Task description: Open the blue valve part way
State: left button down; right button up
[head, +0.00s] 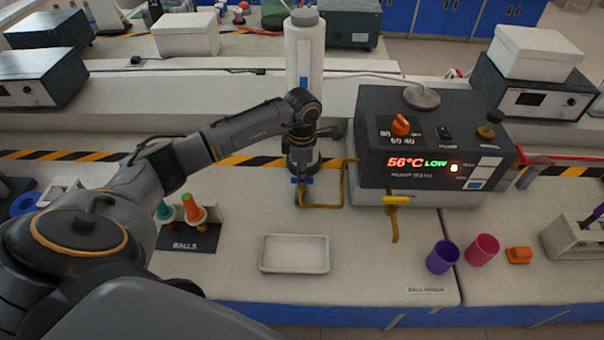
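The small blue valve (296,181) sits on the brass pipe (325,205) in the middle of the bench, left of the water bath. My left arm reaches in from the left, and my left gripper (301,168) points down right above the blue valve. The gripper hides part of the valve. I cannot tell whether its fingers touch the handle, or whether they are open or shut. A yellow-handled valve (396,200) is on another brass pipe at the front of the bath. My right gripper is not in view.
The dark water bath (428,150) reads 56°C LOW. A tall white cylinder (304,60) stands behind my gripper. A white tray (295,254), a rack with coloured cones (195,208), a purple cup (443,256) and a pink cup (482,250) stand in front.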

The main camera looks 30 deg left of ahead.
pick_arm(q)
jog(key=shift+n, duration=0.3)
jog(key=n+b, duration=0.1)
jog(key=n, duration=0.2)
jog(key=shift+n+b, duration=0.3)
jog(key=shift+b, duration=0.1)
jog(key=shift+n+b, duration=0.5)
jog(key=shift+n, duration=1.8)
jog(key=shift+r, duration=0.1)
jog(key=c, duration=1.4)
grip_release()
